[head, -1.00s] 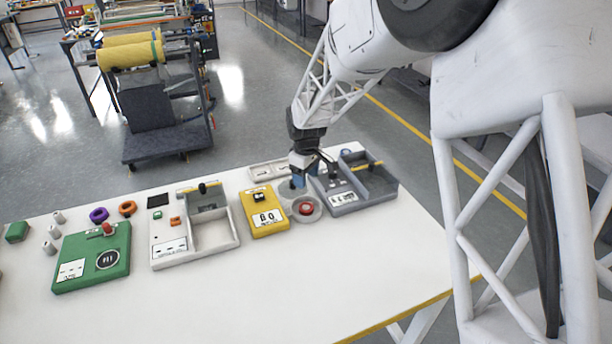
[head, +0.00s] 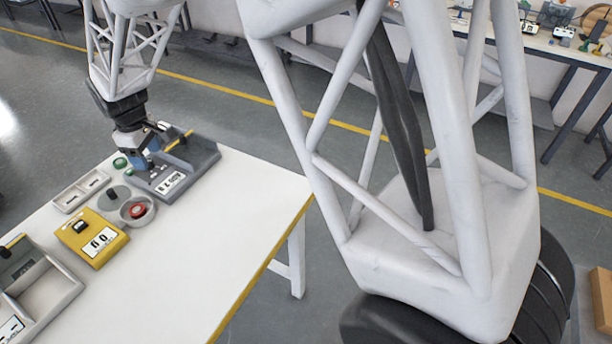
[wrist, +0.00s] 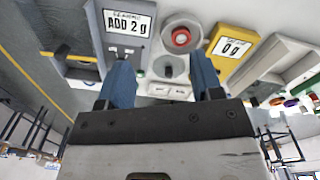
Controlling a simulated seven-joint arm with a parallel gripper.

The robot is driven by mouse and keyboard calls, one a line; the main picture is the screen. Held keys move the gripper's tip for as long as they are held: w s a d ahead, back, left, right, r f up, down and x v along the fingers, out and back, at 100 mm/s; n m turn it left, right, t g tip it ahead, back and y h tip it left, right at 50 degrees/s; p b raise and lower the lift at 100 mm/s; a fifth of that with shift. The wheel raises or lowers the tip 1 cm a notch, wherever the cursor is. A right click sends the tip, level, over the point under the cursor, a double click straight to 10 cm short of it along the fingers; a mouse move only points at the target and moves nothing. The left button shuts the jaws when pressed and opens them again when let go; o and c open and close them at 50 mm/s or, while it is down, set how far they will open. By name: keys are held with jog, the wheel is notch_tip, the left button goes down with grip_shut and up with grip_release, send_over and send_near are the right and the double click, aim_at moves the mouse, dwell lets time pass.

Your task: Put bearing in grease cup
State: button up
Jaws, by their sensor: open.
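My gripper (head: 140,165) hangs above the back of the table, by the grey tray, and is open. A round grey cup (head: 124,217), apparently the grease cup, holds a round red piece (head: 137,210). The cup (wrist: 168,34) and red piece (wrist: 181,37) also show in the wrist view. A green ring (head: 120,163) sits left of my gripper. I cannot tell which piece is the bearing.
A yellow scale (head: 78,236) reading 0 g stands left of the cup. A grey tray (head: 203,154) labelled ADD 2 g stands to its right. A shallow pale tray (head: 72,200) lies at the back. The table front (head: 200,250) is clear.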

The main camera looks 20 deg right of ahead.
jog(key=s+d+r+m+t, duration=0.1)
jog(key=s+d+r+m, duration=0.35)
jog(key=d, duration=0.75)
jog(key=s+d+r+m, duration=0.2)
jog(key=s+d+r, duration=0.55)
jog(key=d, duration=0.45)
jog(key=s+d+m, duration=0.3)
jog(key=s+d, duration=0.4)
jog(key=s, duration=0.3)
jog(key=s+d+m+t, duration=0.1)
jog(key=s+d+m, duration=0.3)
jog(key=s+d, duration=0.3)
jog(key=s, duration=0.4)
jog(key=shift+s+d, duration=0.2)
jog(key=shift+d, duration=0.05)
